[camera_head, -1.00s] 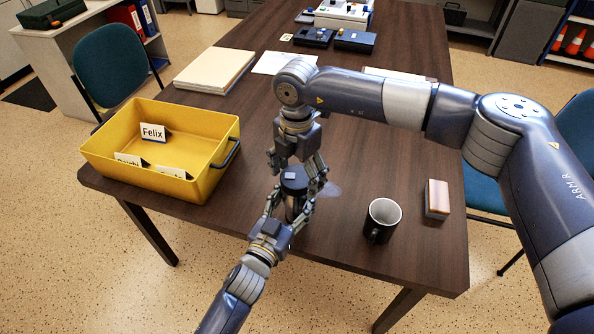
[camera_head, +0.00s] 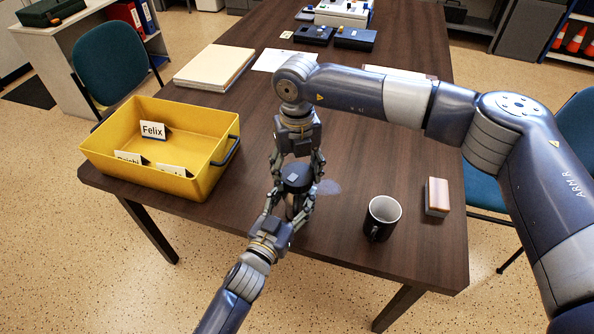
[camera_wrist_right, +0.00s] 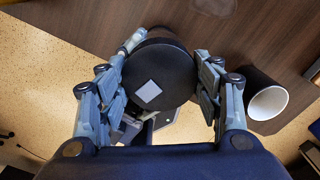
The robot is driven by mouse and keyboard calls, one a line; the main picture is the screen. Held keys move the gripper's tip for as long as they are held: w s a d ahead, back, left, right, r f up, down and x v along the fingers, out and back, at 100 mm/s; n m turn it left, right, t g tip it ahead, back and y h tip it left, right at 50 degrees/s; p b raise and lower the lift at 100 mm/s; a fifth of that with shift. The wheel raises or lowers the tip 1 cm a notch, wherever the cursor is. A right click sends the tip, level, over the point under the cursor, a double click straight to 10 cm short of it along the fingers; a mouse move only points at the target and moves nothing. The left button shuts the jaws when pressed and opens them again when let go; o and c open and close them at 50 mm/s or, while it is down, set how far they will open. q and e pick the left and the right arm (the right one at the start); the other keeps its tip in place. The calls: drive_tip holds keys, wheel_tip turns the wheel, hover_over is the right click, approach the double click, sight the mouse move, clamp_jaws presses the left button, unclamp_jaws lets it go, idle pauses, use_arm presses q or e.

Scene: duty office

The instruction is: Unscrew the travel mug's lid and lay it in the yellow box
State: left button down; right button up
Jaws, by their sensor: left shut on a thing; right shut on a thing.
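The travel mug's dark round lid (camera_head: 297,177) shows between my two grippers near the front of the table. In the right wrist view the lid (camera_wrist_right: 160,75) is seen from above, with a pale square on top. My right gripper (camera_head: 298,168) comes down from above and is shut on the lid, one finger on each side. My left gripper (camera_head: 288,204) reaches in from the front and is shut on the mug's body, which is mostly hidden by the fingers. The yellow box (camera_head: 205,180) stands at the table's left edge, with several name cards inside, one reading Felix.
A black mug (camera_head: 381,219) and a small block with a pinkish top (camera_head: 437,197) stand to the right. A stack of paper or boards (camera_head: 214,69) lies behind the box. The table (camera_head: 245,195) is clear between the box and my grippers.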

drive_tip(key=n, duration=1.2)
drive_tip(key=shift+n, duration=0.4)
drive_tip(key=n, duration=1.2)
drive_tip(key=shift+r, duration=0.1)
drive_tip(key=shift+r, duration=0.2)
drive_tip(key=shift+r, duration=0.9)
